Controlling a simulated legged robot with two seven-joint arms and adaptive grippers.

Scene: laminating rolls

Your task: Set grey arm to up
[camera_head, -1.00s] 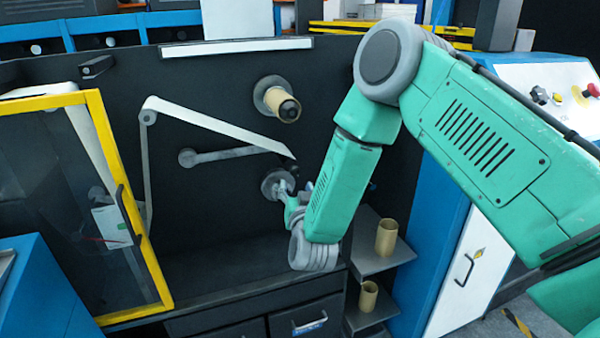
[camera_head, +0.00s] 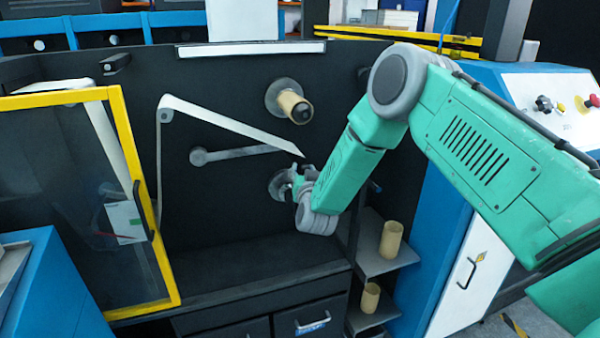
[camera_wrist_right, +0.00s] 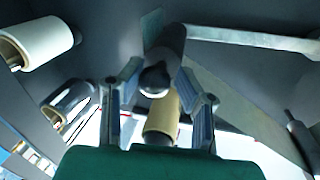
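The grey arm (camera_head: 240,153) is a lever on the dark machine panel. In the head view it runs from its round pivot at the left, almost level and slightly raised, toward my right gripper (camera_head: 298,175). In the right wrist view the grey arm (camera_wrist_right: 250,38) crosses the top, and a dark rod with a rounded end (camera_wrist_right: 156,78) projects between the fingers of my right gripper (camera_wrist_right: 163,100). The fingers are apart on either side of it; contact is not clear. The rod's end is hard to make out in the head view. My left gripper is not in view.
A white web (camera_head: 225,124) slopes down above the grey arm toward my gripper. A cardboard core (camera_head: 294,105) sits on the upper spindle. The lower spindle hub (camera_head: 279,185) is close behind my gripper. A yellow-framed door (camera_head: 152,240) stands left; shelves with cores (camera_head: 391,239) stand right.

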